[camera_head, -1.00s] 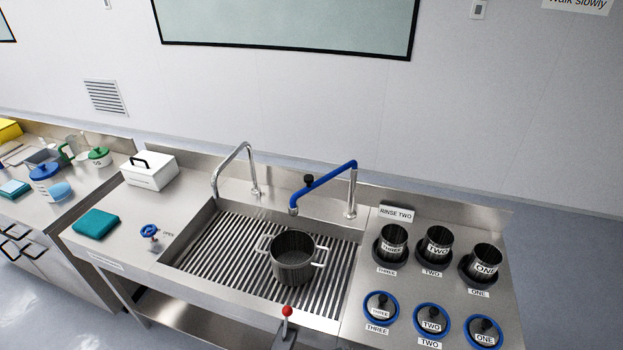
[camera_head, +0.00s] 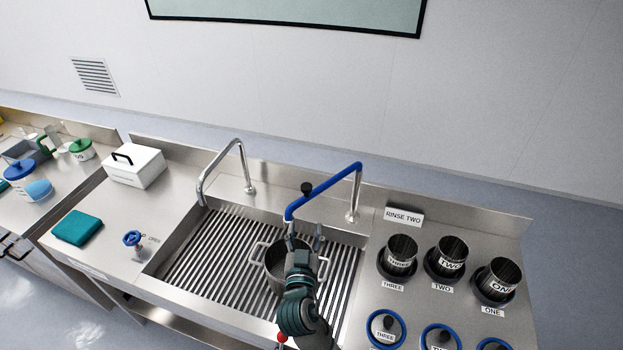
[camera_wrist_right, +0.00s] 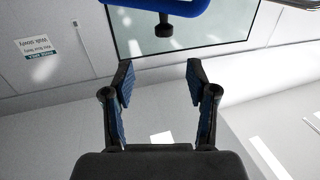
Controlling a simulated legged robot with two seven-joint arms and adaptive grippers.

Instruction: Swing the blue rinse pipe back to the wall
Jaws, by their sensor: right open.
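The blue rinse pipe (camera_head: 327,188) stands on a chrome post at the sink's back right. Its arm reaches forward and left over the sink, with a black knob (camera_head: 307,188) on it. My right gripper (camera_head: 304,236) is open and empty, over the pot and just in front of the pipe's outlet end. In the right wrist view the open fingers (camera_wrist_right: 158,80) point toward the blue pipe (camera_wrist_right: 160,10) and its black knob (camera_wrist_right: 164,28), which are beyond the fingertips. My left gripper is not in view.
A steel pot (camera_head: 272,266) stands on the sink grating (camera_head: 215,250), partly hidden by my right arm. A chrome tap (camera_head: 222,170) is left of the pipe. Several black cups, such as cup two (camera_head: 449,257), stand to the right. The wall (camera_head: 300,90) behind is clear.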

